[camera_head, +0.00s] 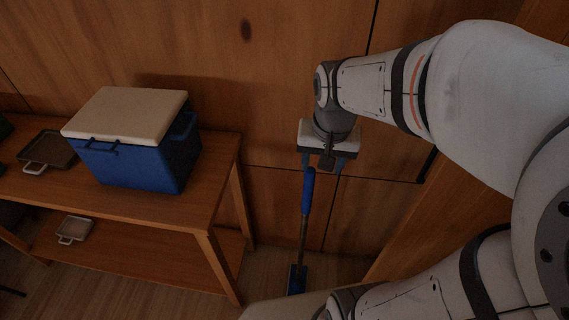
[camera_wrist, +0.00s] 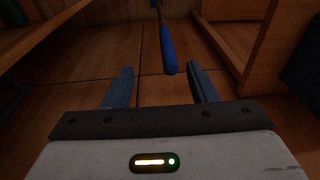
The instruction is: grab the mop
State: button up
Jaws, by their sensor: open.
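The mop (camera_head: 308,192) stands nearly upright near the timber wall, with a blue grip at the top, a thin dark shaft and a blue head at the floor. My gripper (camera_head: 322,168) is open, with its blue fingers pointing down around the top of the mop's grip in the head view. In the wrist view the blue grip of the mop (camera_wrist: 168,50) shows between and just beyond the fingertips of my gripper (camera_wrist: 161,70), closer to the right finger. No finger is seen closed on it. Most of the shaft lies out of the wrist view.
A wooden table (camera_head: 215,205) with a lower shelf stands on the left. It bears a blue cooler (camera_head: 150,160) with a white lid and a dark tray (camera_head: 48,150). A small tray (camera_head: 75,230) lies on the shelf. A wooden panel (camera_head: 405,225) closes in on the right.

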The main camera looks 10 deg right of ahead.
aim_at(310, 169)
jog(key=w+f+m, duration=0.1)
jog(key=w+f, duration=0.1)
jog(key=w+f+m+g, duration=0.1)
jog(key=w+f+m, duration=0.1)
jog(key=w, duration=0.1)
jog(key=w+f+m, duration=0.1)
jog(key=w+f, duration=0.1)
jog(key=shift+w+a+g+p, duration=0.15)
jog(key=shift+g+p, duration=0.15)
jog(key=shift+w+f+m, duration=0.1)
jog(key=shift+f+m, duration=0.2)
jog(key=shift+f, duration=0.05)
jog(key=f, duration=0.3)
jog(key=f+p, duration=0.1)
jog(key=f, duration=0.3)
jog(key=shift+w+d+f, duration=0.2)
grip_shut()
jog(key=shift+r, duration=0.1)
